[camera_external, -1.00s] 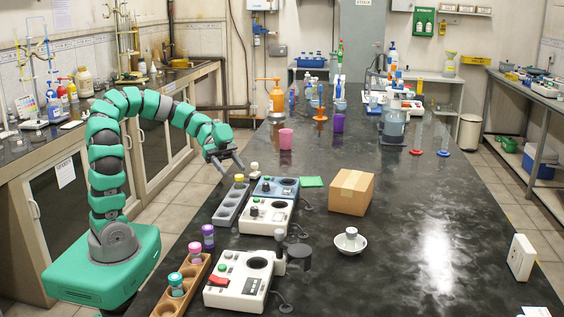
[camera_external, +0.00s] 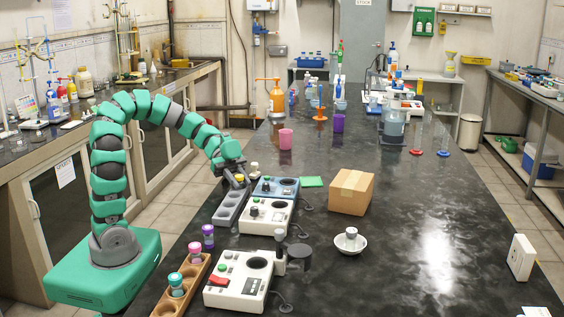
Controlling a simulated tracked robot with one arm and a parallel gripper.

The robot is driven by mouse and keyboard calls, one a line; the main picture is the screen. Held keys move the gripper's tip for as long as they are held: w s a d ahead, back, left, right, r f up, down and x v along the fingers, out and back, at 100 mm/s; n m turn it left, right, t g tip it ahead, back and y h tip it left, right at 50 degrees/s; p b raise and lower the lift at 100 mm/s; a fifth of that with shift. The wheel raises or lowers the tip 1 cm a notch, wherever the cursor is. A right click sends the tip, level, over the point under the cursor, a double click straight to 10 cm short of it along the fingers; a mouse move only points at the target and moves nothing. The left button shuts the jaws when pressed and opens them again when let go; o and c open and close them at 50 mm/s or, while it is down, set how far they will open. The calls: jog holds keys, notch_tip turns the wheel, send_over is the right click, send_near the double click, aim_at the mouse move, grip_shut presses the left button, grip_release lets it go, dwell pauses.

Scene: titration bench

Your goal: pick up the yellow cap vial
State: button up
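The yellow cap vial (camera_external: 239,178) stands at the far end of the grey rack (camera_external: 226,213) on the black bench. Only a small bit of its yellow cap shows between the fingers. My gripper (camera_external: 240,181) points down over it, with its fingers beside the cap. Whether the fingers touch the vial or have closed on it is too small to tell.
A blue-topped device (camera_external: 276,187) and a white device (camera_external: 266,214) stand close right of the rack. A small pale-capped vial (camera_external: 254,168) is just behind the gripper. A cardboard box (camera_external: 351,192) is further right. A purple-capped vial (camera_external: 208,236) stands nearer the camera.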

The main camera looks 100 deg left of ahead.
aim_at(239, 176)
jog(key=c, duration=0.4)
jog(key=shift+r+p, duration=0.35)
jog(key=shift+r, duration=0.55)
jog(key=shift+r+p, duration=0.35)
jog(key=shift+r, duration=0.6)
jog(key=s+d, duration=0.3)
jog(key=s, duration=0.4)
jog(key=s+d+r, duration=0.1)
jog(key=s+d, duration=0.2)
jog(key=s, duration=0.4)
jog(key=shift+s+r+p, duration=0.15)
jog(key=shift+s+p, duration=0.2)
